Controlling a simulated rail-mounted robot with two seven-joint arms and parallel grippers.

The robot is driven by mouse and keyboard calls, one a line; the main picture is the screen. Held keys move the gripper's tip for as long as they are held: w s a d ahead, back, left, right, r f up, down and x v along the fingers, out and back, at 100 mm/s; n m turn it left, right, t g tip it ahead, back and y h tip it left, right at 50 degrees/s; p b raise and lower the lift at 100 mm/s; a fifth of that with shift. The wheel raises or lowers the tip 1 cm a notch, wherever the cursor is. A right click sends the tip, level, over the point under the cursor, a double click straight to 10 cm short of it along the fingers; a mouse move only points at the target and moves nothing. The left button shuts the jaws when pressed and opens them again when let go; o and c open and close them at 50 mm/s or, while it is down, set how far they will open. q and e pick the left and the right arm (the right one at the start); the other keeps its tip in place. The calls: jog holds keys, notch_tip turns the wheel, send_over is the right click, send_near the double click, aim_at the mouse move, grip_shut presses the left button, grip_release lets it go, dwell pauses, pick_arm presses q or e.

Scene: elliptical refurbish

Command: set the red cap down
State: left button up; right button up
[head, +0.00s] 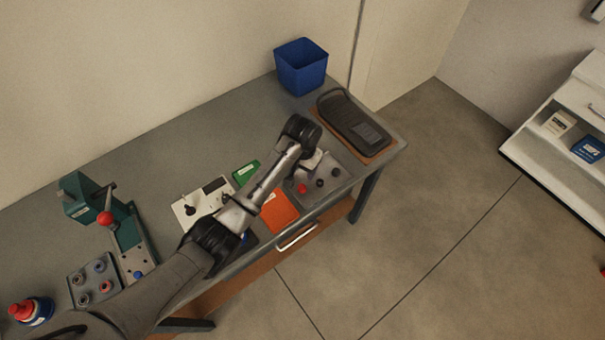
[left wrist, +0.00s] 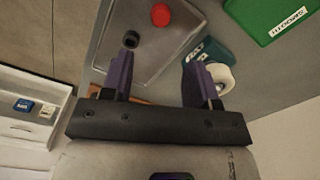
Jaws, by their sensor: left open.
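The red cap (head: 302,188) sits on the left part of a grey tray (head: 335,183) near the bench's front edge. It also shows in the left wrist view (left wrist: 161,15), beyond my fingertips and apart from them. A dark round piece (left wrist: 130,40) lies in the same tray, close to one finger. My left gripper (head: 316,165) is over the tray. Its two purple fingers (left wrist: 160,65) are spread with nothing between them. My forearm hides part of the bench in the head view. My right gripper is not in view.
A blue bin (head: 300,67) and a dark device on a brown board (head: 350,122) stand behind the tray. An orange piece (head: 279,211), a green box (head: 246,172) and a white panel (head: 190,210) lie to the left. A green lever press (head: 128,235) stands farther left.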

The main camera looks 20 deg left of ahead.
pick_arm(q)
jog(key=shift+r, duration=0.95)
jog(key=shift+t, duration=0.3)
jog(key=s+f, duration=0.4)
jog(key=s, duration=0.1)
jog(key=s+f, duration=0.2)
jog(key=s, duration=0.1)
jog(key=shift+d+f, duration=0.1)
jog(key=shift+d, duration=0.05)
jog(key=shift+t+h, duration=0.3)
jog(key=shift+t, duration=0.1)
jog(key=s+f, duration=0.1)
jog(key=s, duration=0.2)
jog(key=s+f, duration=0.1)
jog(key=s, duration=0.2)
jog(key=s+f, duration=0.1)
jog(key=s, duration=0.1)
jog(key=shift+s+a, duration=0.25)
jog(key=shift+s, duration=0.15)
jog(key=s+a+r+t, duration=0.1)
jog(key=s+a+r, duration=0.1)
jog(key=s, duration=0.8)
jog(key=s+a+r+t, duration=0.1)
jog(key=s+a+r, duration=0.1)
jog(key=s, duration=0.9)
jog(key=shift+r, duration=0.5)
